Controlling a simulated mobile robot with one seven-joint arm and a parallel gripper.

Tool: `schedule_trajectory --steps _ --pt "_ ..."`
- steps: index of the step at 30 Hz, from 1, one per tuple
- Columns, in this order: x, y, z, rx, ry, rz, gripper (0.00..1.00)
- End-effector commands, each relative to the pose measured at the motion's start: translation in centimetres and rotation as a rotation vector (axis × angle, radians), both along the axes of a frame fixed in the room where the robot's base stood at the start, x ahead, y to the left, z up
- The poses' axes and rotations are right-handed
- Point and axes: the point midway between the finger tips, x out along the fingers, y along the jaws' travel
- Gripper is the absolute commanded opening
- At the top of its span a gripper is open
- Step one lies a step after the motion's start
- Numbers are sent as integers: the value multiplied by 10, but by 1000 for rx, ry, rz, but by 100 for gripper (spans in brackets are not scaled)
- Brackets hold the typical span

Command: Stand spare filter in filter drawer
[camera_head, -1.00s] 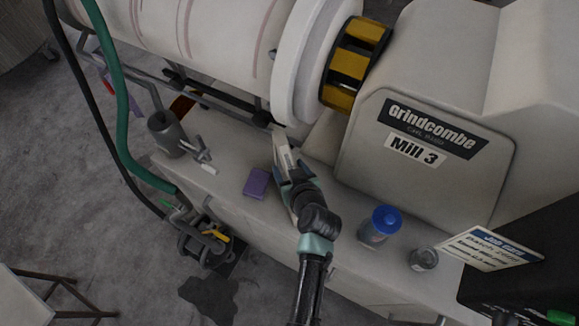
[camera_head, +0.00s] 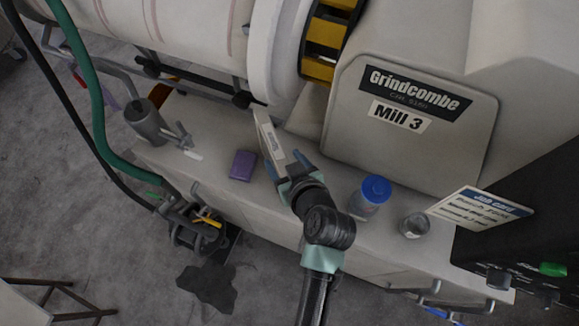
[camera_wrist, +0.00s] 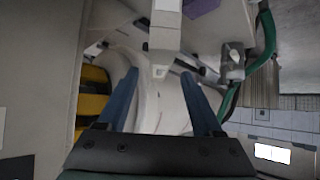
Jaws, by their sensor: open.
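My gripper (camera_head: 288,172) is over the bench, left of the mill's housing; its two blue fingers stand apart in the wrist view (camera_wrist: 160,74). A narrow pale piece with a dark marking (camera_head: 270,138) lies just beyond the fingers in the head view. In the wrist view a pale block (camera_wrist: 165,28) shows between and beyond the fingertips, with gaps on both sides. I cannot tell whether this pale piece is the spare filter or part of the filter drawer. No other thing is clearly either one. My gripper hides its near end.
A purple block (camera_head: 243,165) lies on the bench (camera_head: 200,180), left of my gripper. A grey cup (camera_head: 146,122) and a small metal fitting (camera_head: 180,140) are further left. A blue-lidded jar (camera_head: 368,198), a small jar (camera_head: 414,225) and a job card (camera_head: 482,208) are right.

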Motion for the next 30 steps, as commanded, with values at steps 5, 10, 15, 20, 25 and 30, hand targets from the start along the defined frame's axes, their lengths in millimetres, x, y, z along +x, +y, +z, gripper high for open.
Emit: schedule_trajectory --steps 5,10,15,20,25,30 --pt "-17 -7 12 2 0 0 67" --pt "-25 -10 20 1 0 -1 67" --pt "-27 -11 22 1 0 -1 67" --pt "-23 -11 26 -3 -10 -3 67" --pt "22 -22 92 -41 -160 -57 67" --pt "79 -30 248 -54 -495 -169 67"
